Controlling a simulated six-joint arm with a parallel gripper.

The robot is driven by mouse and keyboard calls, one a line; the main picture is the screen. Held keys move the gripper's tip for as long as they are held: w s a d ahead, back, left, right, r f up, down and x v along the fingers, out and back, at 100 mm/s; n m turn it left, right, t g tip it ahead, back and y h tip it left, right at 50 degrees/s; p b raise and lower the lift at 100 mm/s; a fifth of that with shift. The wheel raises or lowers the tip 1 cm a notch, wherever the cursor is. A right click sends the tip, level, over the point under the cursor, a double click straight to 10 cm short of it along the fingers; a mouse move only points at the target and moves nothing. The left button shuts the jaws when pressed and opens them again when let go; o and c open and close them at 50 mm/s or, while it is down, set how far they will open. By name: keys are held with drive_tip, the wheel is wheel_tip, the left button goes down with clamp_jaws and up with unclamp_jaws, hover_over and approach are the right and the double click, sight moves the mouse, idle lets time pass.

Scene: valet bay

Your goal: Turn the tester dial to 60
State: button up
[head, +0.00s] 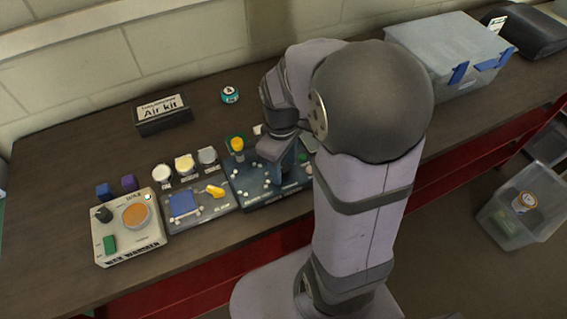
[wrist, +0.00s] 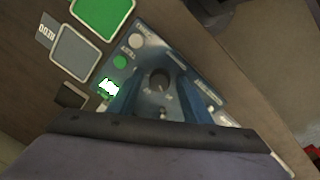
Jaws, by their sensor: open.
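In the wrist view the dark round tester dial (wrist: 159,78) sits on a blue-grey panel (wrist: 178,60). Small marks lie around it, too blurred to read, and I cannot tell its setting. My gripper (wrist: 160,92) is open, with one blue finger on each side of the dial as seen here. I cannot tell whether the fingers touch it. In the head view my gripper (head: 287,165) points down over the dark panel (head: 258,192), and my arm hides the dial there.
The panel has a green button (wrist: 120,62), a pale button (wrist: 137,40) and a bright display (wrist: 108,88). In the head view a yellow-topped knob (head: 237,144) stands left of my gripper. A wax warmer (head: 129,228) is at the left, and a lidded bin (head: 447,50) at the back right.

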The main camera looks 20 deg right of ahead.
drive_tip(key=c, duration=1)
drive_tip(key=shift+c, duration=0.2)
drive_tip(key=shift+r+m, duration=0.1)
drive_tip(key=shift+m, duration=0.3)
drive_tip(key=m+p, duration=0.2)
drive_tip(key=m, duration=0.3)
drive_tip(key=shift+w, duration=0.1)
drive_tip(key=m+p, duration=0.1)
drive_tip(key=m, duration=0.5)
drive_tip(key=shift+w+g, duration=0.1)
drive_tip(key=shift+g, duration=0.2)
drive_tip(key=o, duration=1)
